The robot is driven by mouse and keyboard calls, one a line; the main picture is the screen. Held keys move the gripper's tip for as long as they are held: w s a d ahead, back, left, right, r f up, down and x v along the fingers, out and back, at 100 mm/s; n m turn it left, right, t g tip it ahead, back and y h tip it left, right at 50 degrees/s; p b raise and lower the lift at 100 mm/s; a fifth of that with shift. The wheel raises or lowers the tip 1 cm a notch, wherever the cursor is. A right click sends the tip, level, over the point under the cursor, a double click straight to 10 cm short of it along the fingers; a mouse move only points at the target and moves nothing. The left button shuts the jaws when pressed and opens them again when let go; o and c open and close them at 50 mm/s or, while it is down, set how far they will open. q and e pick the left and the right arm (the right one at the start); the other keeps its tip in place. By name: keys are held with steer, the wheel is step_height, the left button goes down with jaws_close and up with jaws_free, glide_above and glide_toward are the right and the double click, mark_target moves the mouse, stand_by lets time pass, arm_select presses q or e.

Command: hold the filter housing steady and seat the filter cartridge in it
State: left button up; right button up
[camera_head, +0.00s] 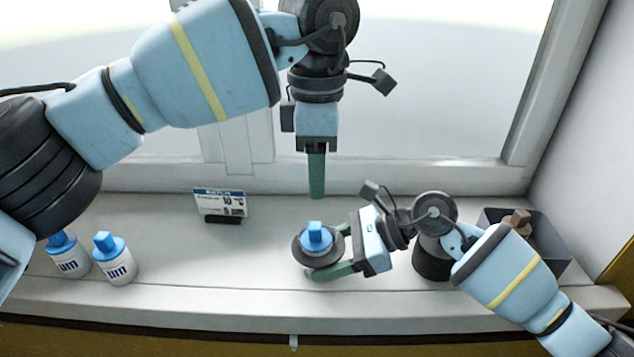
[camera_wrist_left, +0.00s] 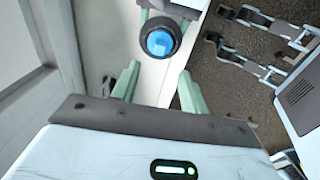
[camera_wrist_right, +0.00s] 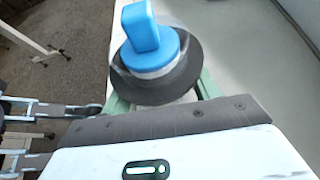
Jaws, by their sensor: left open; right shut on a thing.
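The filter housing (camera_head: 304,258) is a dark round cup standing upright on the pale sill. My right gripper (camera_head: 322,256) is shut around its sides, one green finger on the near side and one on the far side. The filter cartridge (camera_head: 315,236), with a blue cap and square blue grip, stands in the housing's mouth. In the right wrist view the cartridge (camera_wrist_right: 150,40) shows a white band just below the cap; its lower part is hidden, so its depth is unclear. My left gripper (camera_head: 317,196) points down, open and empty, above and behind the housing.
Two white bottle-shaped cartridges with blue caps (camera_head: 66,258) (camera_head: 117,264) stand at the left. A small printed sign (camera_head: 219,204) stands behind. A grey bin (camera_head: 553,258) holding a brown piece and a dark cylinder (camera_head: 432,264) are at the right, near my right arm.

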arm_select(q)
steer(key=shift+r, duration=1.5)
arm_select(e)
steer(key=o, duration=0.8)
steer(key=shift+o, duration=0.2)
steer(key=v, duration=1.2)
arm_select(q)
steer(key=shift+s+f, duration=0.1)
arm_select(e)
steer(key=shift+s, duration=0.1)
